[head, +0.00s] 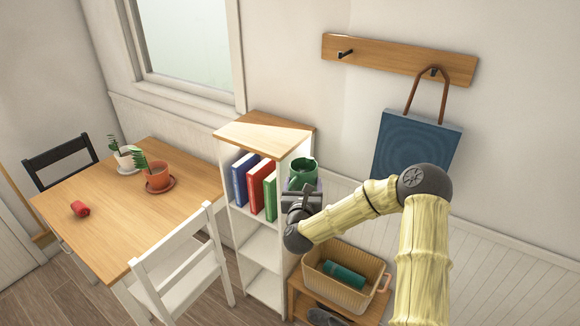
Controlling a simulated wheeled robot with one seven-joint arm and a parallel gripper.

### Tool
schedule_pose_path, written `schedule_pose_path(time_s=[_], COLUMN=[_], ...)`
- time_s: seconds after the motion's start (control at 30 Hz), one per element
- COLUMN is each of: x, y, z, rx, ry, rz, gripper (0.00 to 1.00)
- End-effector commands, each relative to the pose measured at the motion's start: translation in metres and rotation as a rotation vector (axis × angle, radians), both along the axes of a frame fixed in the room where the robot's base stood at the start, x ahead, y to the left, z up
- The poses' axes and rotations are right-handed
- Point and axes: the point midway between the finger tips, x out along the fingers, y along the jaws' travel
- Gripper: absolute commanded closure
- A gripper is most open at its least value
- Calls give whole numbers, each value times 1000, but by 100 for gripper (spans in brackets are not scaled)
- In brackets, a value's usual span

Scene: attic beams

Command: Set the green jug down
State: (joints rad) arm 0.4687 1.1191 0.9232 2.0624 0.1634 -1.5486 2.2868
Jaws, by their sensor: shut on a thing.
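The green jug (303,171) is in the head view, just right of the white shelf unit and a little below its wooden top. My gripper (300,190) is at the jug's near side and shut on it. The jug looks roughly upright. Its lower part is hidden behind my gripper, so I cannot tell whether it touches anything below.
The shelf unit's wooden top (262,136) is bare. Books (255,185) stand on its upper shelf. A wooden table (110,205) with potted plants is at left, with a white chair (185,260) before it. A basket (346,278) sits below my arm; a blue bag (415,145) hangs behind.

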Motion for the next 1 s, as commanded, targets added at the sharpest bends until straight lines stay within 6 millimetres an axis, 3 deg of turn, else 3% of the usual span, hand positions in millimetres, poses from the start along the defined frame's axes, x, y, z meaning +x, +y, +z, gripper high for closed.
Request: schedule_pose_path(time_s=[0.27, 0.6, 0.8, 1.0], x=[-21, -70, -110, -138], y=[-31, -50, -52, -49], z=[-71, -145, -178, -192], rx=[11, 22, 31, 39], ry=[7, 9, 5, -8], rz=[52, 121, 155, 172], gripper=[68, 68, 68, 68])
